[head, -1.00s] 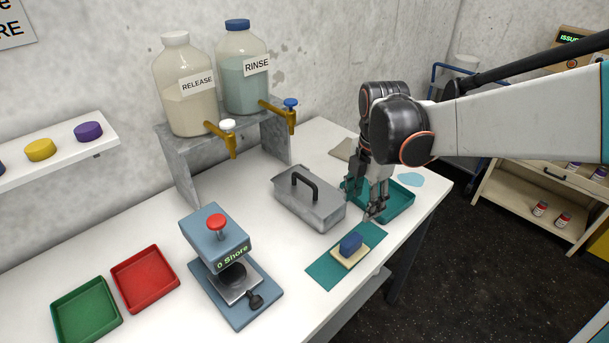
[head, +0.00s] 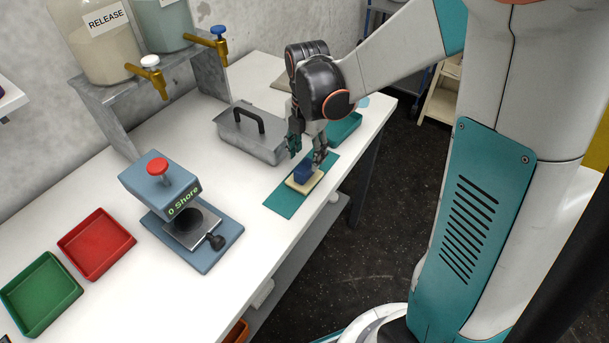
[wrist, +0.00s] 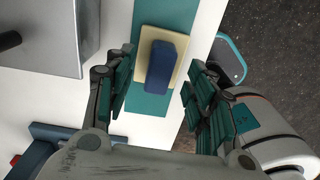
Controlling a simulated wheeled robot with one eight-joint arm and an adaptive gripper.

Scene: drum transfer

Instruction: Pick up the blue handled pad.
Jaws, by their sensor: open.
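The blue handled pad, a cream pad with a blue block handle (head: 303,173), lies flat on a teal mat (head: 283,203) near the table's front edge. In the wrist view its blue handle (wrist: 160,66) stands upright in the picture, with the cream base (wrist: 144,47) around it. My gripper (head: 306,157) is open and empty just above and behind the pad. In the wrist view my gripper (wrist: 157,100) has its fingers spread to either side of the handle's near end, apart from it.
A grey lidded metal box (head: 253,133) stands left of the gripper. A teal tray (head: 344,128) is behind it. A blue-grey press-like device (head: 180,205) with a red knob stands front left, beside red (head: 96,244) and green (head: 41,294) trays. The white table is clear between them.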

